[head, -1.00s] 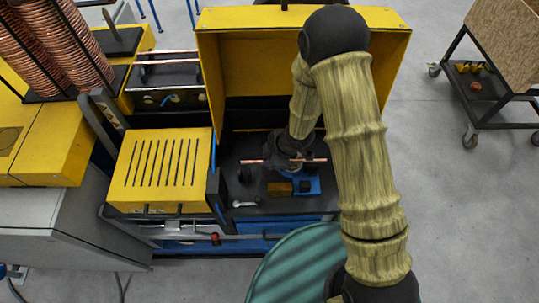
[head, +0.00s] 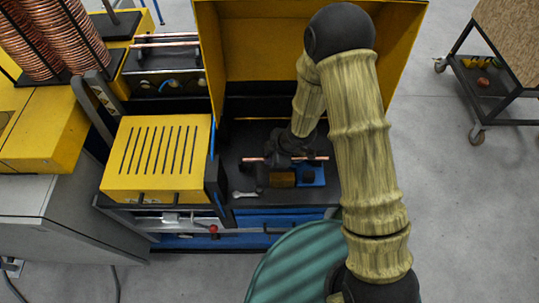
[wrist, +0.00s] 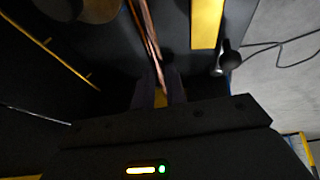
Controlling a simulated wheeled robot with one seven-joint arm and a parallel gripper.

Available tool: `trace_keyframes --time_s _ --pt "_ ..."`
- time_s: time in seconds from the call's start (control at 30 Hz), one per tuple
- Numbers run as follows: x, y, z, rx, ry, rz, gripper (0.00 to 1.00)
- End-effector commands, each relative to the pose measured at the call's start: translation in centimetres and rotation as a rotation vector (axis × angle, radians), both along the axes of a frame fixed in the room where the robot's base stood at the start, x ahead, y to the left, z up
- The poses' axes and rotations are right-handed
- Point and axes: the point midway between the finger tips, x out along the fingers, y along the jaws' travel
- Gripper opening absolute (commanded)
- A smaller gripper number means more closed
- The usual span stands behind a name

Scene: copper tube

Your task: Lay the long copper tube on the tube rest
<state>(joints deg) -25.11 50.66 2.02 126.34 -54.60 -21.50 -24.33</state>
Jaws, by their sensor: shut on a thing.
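The long copper tube (head: 318,158) lies crosswise, about level, over the dark worktop in front of the open yellow cover. My gripper (head: 285,158) is shut on it near its middle, mostly hidden by my wrist. In the wrist view the tube (wrist: 147,28) runs away from between my dark fingers (wrist: 160,90). Just under or in front of the tube are a yellow-brown block and a blue tray; contact cannot be told. I cannot pick out the tube rest with certainty among the dark parts below.
A yellow-brown block (head: 283,180) and a blue tray (head: 313,176) sit on the worktop. The slotted yellow box (head: 157,157) stands left, and the yellow cover (head: 270,45) rises behind. Open floor lies to the right.

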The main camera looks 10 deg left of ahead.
Motion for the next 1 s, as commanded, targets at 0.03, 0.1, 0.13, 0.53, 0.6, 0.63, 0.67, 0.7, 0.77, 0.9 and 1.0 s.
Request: trace_keyframes --time_s 0.03,0.1,0.13,0.53,0.6,0.63,0.67,0.7,0.77,0.9,1.0 --pt "0.0 0.0 -0.8 0.0 0.0 -0.001 0.0" --pt "0.0 0.0 -1.4 0.0 0.0 -0.001 0.0" --pt "0.0 0.0 -1.6 0.0 0.0 -0.001 0.0" --pt "0.5 0.4 -3.7 0.001 0.001 0.005 0.0" --pt "0.7 0.4 -3.8 0.001 0.001 0.005 0.0" --pt "0.8 0.4 -3.8 0.001 0.0 0.004 0.0" --pt "0.8 0.4 -3.8 0.001 0.0 0.003 0.0" --pt "0.9 0.4 -3.9 0.001 0.0 0.003 0.0" --pt "0.9 0.4 -3.9 0.001 0.0 0.003 0.0" --pt "0.9 0.4 -3.9 0.0 0.0 0.003 0.0" --pt "0.9 0.4 -3.9 0.0 0.0 0.003 0.29"
